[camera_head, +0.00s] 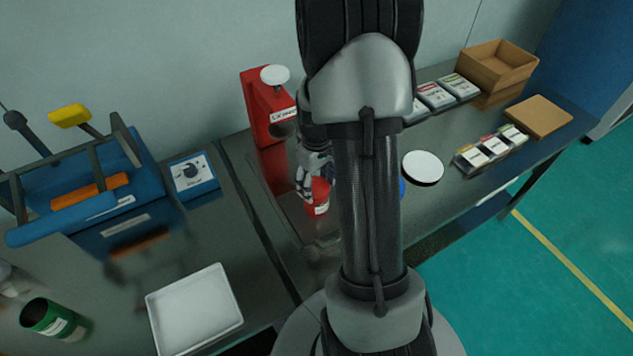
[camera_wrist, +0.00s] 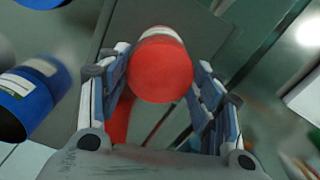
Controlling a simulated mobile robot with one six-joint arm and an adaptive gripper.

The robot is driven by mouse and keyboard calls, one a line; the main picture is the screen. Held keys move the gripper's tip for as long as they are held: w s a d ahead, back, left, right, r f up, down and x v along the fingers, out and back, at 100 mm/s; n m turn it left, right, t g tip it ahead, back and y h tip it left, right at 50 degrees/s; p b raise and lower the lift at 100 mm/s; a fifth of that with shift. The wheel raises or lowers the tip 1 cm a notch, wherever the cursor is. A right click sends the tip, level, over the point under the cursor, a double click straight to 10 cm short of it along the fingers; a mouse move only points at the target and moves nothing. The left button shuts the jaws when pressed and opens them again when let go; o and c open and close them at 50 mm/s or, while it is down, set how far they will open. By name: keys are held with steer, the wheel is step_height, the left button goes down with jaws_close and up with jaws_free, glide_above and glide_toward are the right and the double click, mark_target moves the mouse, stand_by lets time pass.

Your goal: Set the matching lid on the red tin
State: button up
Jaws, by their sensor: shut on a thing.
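The red tin (camera_head: 318,208) stands upright on the dark bench below my gripper, with a white label on its side. In the wrist view, the tin's white label (camera_wrist: 162,34) shows beyond a plain red round face, the red lid (camera_wrist: 160,78). My gripper (camera_head: 312,172) is shut on this lid, one finger on each side; in the wrist view my gripper (camera_wrist: 160,70) shows from behind. The lid is at the tin's mouth, roughly lined up with it. I cannot tell whether it is fully seated. My arm hides part of the bench.
A red machine (camera_head: 262,112) stands behind. A green tin (camera_head: 50,320) and white tray (camera_head: 165,325) are at left. A white disc (camera_head: 423,167) and several labelled boxes (camera_head: 438,97) are at right.

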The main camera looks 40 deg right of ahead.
steer(key=o, duration=0.8)
steer(key=shift+o, duration=0.2)
stand_by(0.3)
steer(key=shift+r+p, duration=3.05)
steer(key=shift+r, duration=0.95)
